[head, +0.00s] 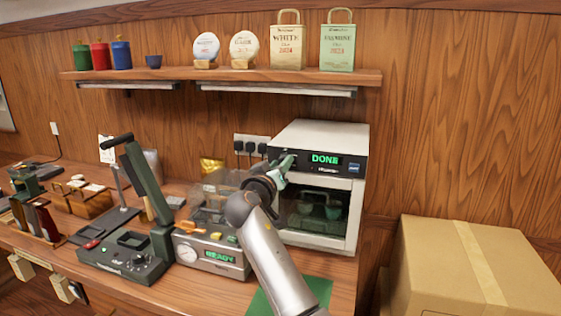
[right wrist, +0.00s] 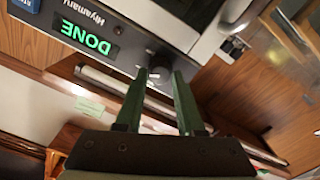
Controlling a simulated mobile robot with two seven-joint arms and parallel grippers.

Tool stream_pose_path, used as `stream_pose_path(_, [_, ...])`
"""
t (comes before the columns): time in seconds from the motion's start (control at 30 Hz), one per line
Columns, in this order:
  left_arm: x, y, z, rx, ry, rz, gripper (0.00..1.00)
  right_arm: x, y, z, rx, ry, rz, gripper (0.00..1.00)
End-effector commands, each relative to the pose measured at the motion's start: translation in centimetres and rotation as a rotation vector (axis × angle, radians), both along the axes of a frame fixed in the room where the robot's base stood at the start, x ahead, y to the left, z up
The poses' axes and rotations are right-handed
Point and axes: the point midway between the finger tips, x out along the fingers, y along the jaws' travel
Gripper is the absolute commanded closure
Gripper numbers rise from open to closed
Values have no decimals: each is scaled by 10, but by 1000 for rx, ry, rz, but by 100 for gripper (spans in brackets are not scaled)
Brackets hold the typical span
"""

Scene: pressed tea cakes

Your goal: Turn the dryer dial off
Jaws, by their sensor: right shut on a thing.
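The dryer (head: 318,132) is a white box at the back right of the counter, with a dark front panel and a glass door. Its green display (head: 325,159) reads DONE. My right gripper (head: 287,163) is at the left part of this panel, covering the dial in the head view. In the right wrist view, the small dark dial (right wrist: 157,73) sits between the fingertips of my right gripper (right wrist: 159,75), which are shut on it. The angle of the dial's pointer is too small to tell. My left gripper is not in view.
A machine with a READY display (head: 220,257) and a dark green lever press (head: 133,262) stand left of the dryer. A large cardboard box (head: 440,265) is at the right. A shelf (head: 220,76) with bags and tins hangs above.

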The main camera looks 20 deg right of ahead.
Motion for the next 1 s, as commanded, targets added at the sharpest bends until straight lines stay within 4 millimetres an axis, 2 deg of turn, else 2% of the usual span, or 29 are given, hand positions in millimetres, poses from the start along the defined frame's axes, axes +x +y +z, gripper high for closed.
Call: stream_pose_path(1.0, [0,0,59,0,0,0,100,1,1,2,-771,517,0,100])
